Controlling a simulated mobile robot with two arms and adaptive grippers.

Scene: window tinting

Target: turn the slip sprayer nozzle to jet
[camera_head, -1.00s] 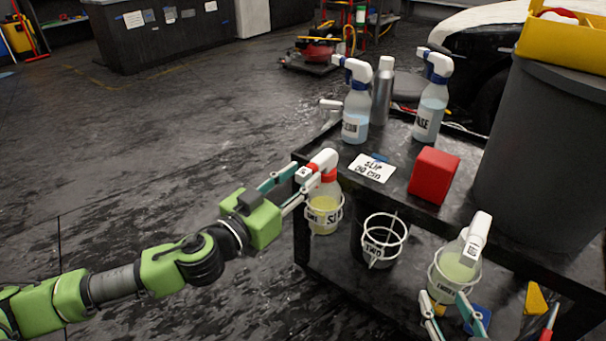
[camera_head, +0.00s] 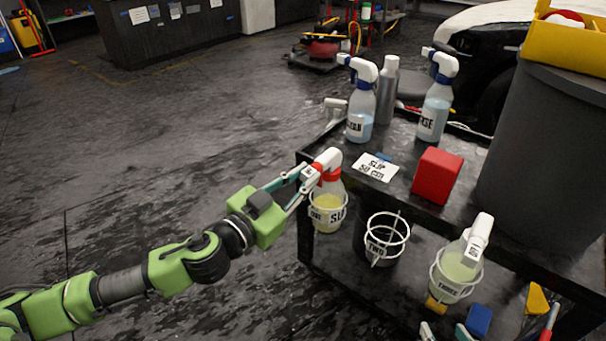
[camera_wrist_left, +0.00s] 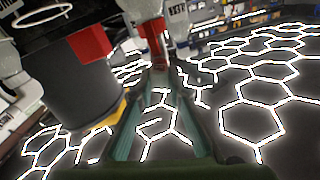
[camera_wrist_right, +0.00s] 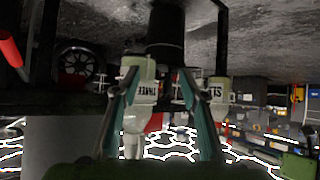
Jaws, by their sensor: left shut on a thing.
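The slip sprayer (camera_head: 327,208) has a white head, a red collar (camera_head: 327,174) and yellowish liquid. It hangs upright in the ring marked ONE on the cart's side. My left gripper (camera_head: 308,180) is shut on the sprayer just below its white head, at the red part. The left wrist view shows the fingertips (camera_wrist_left: 158,72) meeting at the red part. Which way the nozzle is set is too small to tell. My right gripper (camera_head: 446,334) is at the bottom edge, below the sprayer in ring THREE (camera_head: 458,268). Its fingers are apart in the right wrist view (camera_wrist_right: 156,78).
An empty ring marked TWO (camera_head: 384,240) hangs between the two sprayers. The cart top (camera_head: 395,195) holds two blue-collared spray bottles, a metal bottle, a card and a red block (camera_head: 437,175). A grey bin (camera_head: 545,150) stands right.

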